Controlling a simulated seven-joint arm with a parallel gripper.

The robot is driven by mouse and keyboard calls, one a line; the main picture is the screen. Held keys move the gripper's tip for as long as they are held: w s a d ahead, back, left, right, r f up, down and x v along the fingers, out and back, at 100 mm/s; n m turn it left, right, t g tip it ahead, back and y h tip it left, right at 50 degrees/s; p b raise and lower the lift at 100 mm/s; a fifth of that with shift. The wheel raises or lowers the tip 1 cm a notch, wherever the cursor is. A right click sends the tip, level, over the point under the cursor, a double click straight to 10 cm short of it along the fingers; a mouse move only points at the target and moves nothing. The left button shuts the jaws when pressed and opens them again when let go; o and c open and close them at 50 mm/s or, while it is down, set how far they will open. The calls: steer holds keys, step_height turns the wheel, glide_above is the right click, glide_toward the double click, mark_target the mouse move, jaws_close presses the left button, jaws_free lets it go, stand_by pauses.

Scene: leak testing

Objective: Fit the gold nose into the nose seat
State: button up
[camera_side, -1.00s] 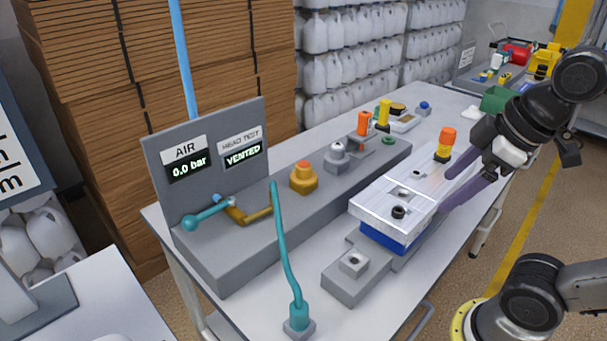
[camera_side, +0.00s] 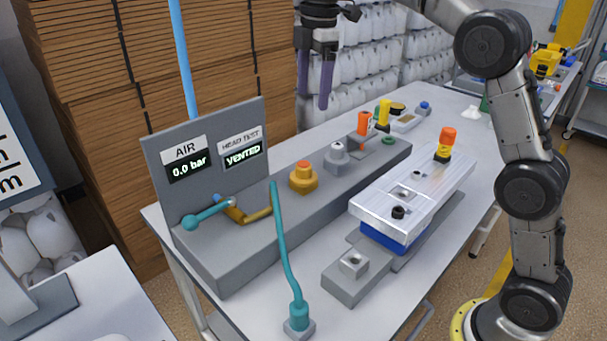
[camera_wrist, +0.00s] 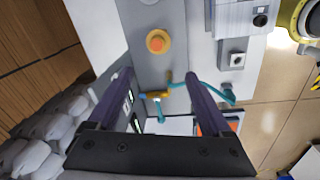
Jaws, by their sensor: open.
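A gold piece with an orange top (camera_side: 303,178) stands upright on the long grey bench fixture; it also shows in the wrist view (camera_wrist: 157,41), ahead of and between the finger lines. I take it for the gold nose. My gripper (camera_side: 314,101) is open and empty, fingers pointing down, well above the fixture and apart from everything. A silver nose-like piece (camera_side: 337,155) stands behind the gold one. I cannot tell for certain which part is the nose seat; a small grey block with a dark hole (camera_side: 353,263) sits at the front, also visible in the wrist view (camera_wrist: 237,59).
A metal head block (camera_side: 375,203) on a blue base carries a black knob (camera_side: 398,211) and an orange-yellow piece (camera_side: 446,145). A teal upright handle (camera_side: 285,250) stands at the front edge. A grey panel (camera_side: 210,150) reads 0.0 bar and VENTED. Orange and yellow pieces stand behind.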

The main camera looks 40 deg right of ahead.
steer(key=g, duration=0.1)
glide_above(303, 165)
step_height(303, 165, down, 5)
step_height(303, 165, down, 8)
steer(key=shift+w+f, duration=0.1)
steer(key=shift+f, duration=3)
steer(key=c, duration=1)
steer(key=shift+o, duration=0.2)
steer(key=shift+r, duration=0.15)
steer(key=shift+r, duration=0.55)
steer(key=s+r, duration=0.5)
steer(key=r, duration=0.3)
steer(key=shift+s, duration=0.2)
steer(key=s+r, duration=0.1)
steer(key=s, duration=0.2)
steer(key=s+r, duration=0.1)
steer(key=s, duration=0.2)
steer(key=s+r, duration=0.1)
steer(key=s, duration=0.2)
steer(key=shift+r, duration=0.35)
jaws_close()
